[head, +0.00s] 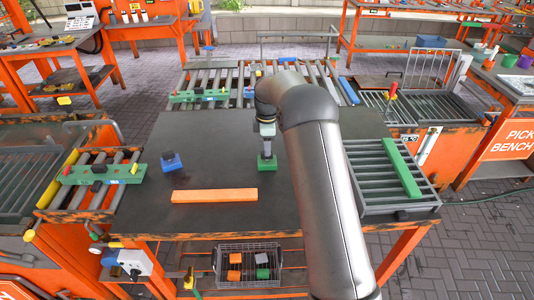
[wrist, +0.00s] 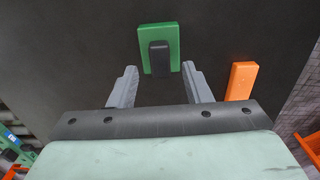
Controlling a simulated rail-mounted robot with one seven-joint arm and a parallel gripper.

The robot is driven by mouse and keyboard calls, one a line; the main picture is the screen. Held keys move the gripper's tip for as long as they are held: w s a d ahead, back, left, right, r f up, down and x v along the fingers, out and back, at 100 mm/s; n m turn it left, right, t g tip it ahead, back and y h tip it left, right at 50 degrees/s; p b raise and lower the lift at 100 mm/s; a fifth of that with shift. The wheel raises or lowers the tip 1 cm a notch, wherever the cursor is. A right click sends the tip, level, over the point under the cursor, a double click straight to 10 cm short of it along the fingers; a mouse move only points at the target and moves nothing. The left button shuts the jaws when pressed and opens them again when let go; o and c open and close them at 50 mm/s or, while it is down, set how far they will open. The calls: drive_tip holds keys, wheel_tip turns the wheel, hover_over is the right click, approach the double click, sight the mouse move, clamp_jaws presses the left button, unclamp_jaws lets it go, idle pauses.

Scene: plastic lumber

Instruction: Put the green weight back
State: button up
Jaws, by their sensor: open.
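The green weight (head: 267,166), a green block with a dark upright knob, stands on the dark table top right of centre. It also shows in the wrist view (wrist: 147,36), at the top centre. My gripper (head: 267,148) points down, directly over the weight in the head view. In the wrist view my gripper (wrist: 160,70) is open, its two grey fingers spread to either side of the knob and apart from it. I cannot tell from these views how far the fingertips are above the weight. The gripper holds nothing.
A blue weight (head: 172,162) and an orange bar (head: 214,196) lie on the table. Green holders stand on the left rollers (head: 80,176) and back rollers (head: 198,96). A green board (head: 402,165) lies on the right rack. A wire basket (head: 250,282) with small blocks sits below.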

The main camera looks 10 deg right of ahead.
wheel_tip(320, 180, up, 8)
drive_tip(key=s+r+m, duration=0.4)
drive_tip(key=s, duration=0.5)
drive_tip(key=s+r+m, duration=0.3)
drive_tip(key=s, duration=0.6)
drive_tip(key=s+f+m, duration=0.2)
drive_tip(key=s+m, duration=0.2)
drive_tip(key=s, duration=0.8)
drive_tip(key=s+f+m, duration=0.3)
drive_tip(key=s+m, duration=0.2)
drive_tip(key=s, duration=0.7)
drive_tip(key=shift+s+t+b, duration=0.3)
drive_tip(key=shift+t+b, duration=0.1)
drive_tip(key=shift+b, duration=0.05)
